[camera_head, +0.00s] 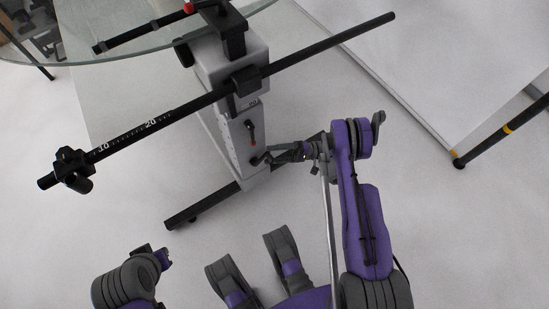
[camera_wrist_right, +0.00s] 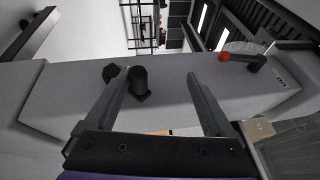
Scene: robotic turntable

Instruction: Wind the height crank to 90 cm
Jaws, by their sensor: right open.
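The height crank is on the face of the grey column (camera_head: 243,150) in the head view. Its black handle (camera_head: 256,160) is low on that face, partly hidden by my right gripper. My right gripper (camera_head: 274,156) reaches in from the right at the crank. In the right wrist view the gripper (camera_wrist_right: 157,79) is open, with the crank handle (camera_wrist_right: 140,82) between the fingers, close to the left one. I cannot tell whether they touch.
A long black bar with a scale (camera_head: 180,112) crosses above the column. A round glass plate (camera_head: 110,52) is at the upper left. A dark floor foot (camera_head: 203,205) extends from the column base. A white panel (camera_head: 440,55) stands at the right.

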